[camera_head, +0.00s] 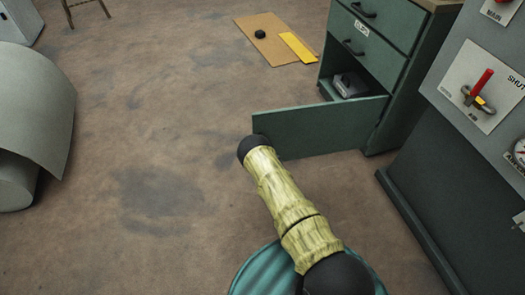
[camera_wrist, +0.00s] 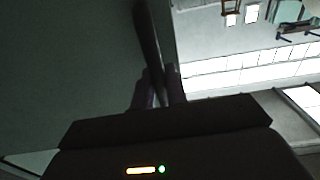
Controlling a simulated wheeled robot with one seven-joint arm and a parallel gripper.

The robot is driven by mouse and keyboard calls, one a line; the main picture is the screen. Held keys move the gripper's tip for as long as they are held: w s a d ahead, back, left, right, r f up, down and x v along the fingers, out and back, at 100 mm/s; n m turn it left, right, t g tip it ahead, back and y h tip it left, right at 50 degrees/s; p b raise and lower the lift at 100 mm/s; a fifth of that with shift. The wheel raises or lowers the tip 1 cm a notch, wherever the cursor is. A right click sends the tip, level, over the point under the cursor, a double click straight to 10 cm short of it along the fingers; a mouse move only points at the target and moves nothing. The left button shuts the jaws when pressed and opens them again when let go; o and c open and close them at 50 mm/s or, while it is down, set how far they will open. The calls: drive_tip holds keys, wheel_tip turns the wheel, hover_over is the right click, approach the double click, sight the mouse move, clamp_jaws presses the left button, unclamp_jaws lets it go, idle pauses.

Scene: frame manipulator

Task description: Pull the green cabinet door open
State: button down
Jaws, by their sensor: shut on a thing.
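The green cabinet (camera_head: 408,78) stands at the upper right of the head view, with drawers above an open lower compartment. Its green door (camera_head: 325,127) stands wide open, swung out to the left over the floor. My arm reaches to the door's free end, where its dark wrist hides the gripper in the head view. In the wrist view, the door's dark face (camera_wrist: 65,65) fills the left side. My gripper (camera_wrist: 158,90) is shut on a dark bar at the door's edge; I cannot tell whether this is the handle or the edge itself.
A grey box-like object (camera_head: 350,85) lies inside the compartment. A grey control panel (camera_head: 480,125) stands close on the right. A brown board (camera_head: 262,37) with a yellow strip lies on the floor behind the door.

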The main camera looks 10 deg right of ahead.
drive_tip(key=shift+s+d, duration=0.15)
drive_tip(key=c, duration=1.5)
unclamp_jaws()
